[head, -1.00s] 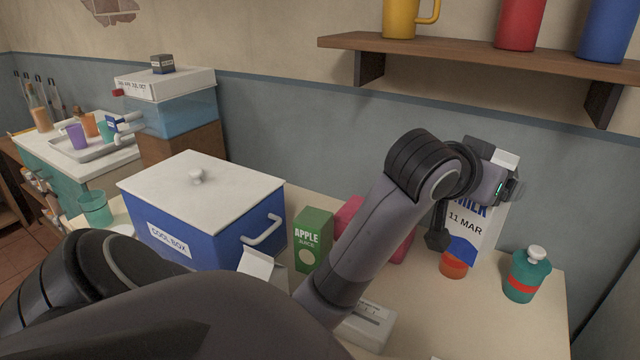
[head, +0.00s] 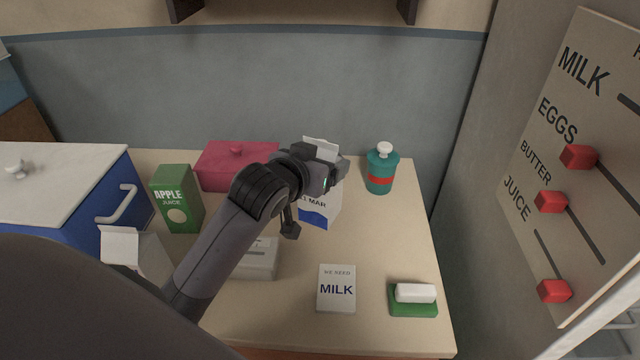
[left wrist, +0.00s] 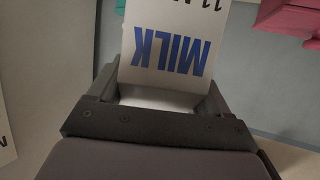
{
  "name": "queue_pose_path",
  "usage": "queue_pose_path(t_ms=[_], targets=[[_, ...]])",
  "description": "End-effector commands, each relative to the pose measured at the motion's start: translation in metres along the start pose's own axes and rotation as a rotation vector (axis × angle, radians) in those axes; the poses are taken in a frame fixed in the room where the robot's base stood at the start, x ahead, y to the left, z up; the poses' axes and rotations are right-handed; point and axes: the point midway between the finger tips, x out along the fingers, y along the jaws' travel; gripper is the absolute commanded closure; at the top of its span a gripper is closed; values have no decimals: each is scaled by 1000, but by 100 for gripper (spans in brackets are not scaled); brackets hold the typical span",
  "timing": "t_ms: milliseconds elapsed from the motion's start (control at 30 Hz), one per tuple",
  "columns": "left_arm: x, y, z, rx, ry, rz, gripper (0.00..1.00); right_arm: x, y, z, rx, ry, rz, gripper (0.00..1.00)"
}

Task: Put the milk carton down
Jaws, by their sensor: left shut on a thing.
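The white milk carton (head: 318,208) with a blue wave and a date is upright near the back of the counter, right of the pink box. My left gripper (head: 328,172) is shut on its upper part and hides much of it. In the left wrist view the carton (left wrist: 172,45) shows its blue MILK lettering upside down between the fingers (left wrist: 160,92). I cannot tell whether its base touches the counter. My right gripper is not in view.
A teal bottle (head: 381,170) stands right of the carton. The pink box (head: 225,165), green apple juice carton (head: 177,198) and blue cool box (head: 75,215) are left. Counter (head: 385,240) is clear between.

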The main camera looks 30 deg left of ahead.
Motion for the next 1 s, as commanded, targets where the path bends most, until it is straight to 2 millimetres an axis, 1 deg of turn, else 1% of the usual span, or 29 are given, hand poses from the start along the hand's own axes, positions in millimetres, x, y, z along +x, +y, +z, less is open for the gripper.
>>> queue_pose_path(t_ms=[167,400,467,567,900,933,1000], targets=[[5,0,11,0,7,0,100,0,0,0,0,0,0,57],[17,0,40,-1,4,0,100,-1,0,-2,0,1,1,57],[20,0,45,0,6,0,100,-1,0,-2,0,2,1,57],[21,0,49,0,9,1,100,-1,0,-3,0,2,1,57],[22,0,52,-1,8,1,100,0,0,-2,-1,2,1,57],[23,0,55,-1,1,0,18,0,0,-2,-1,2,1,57],[23,0,54,0,1,0,0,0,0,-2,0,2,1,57]])
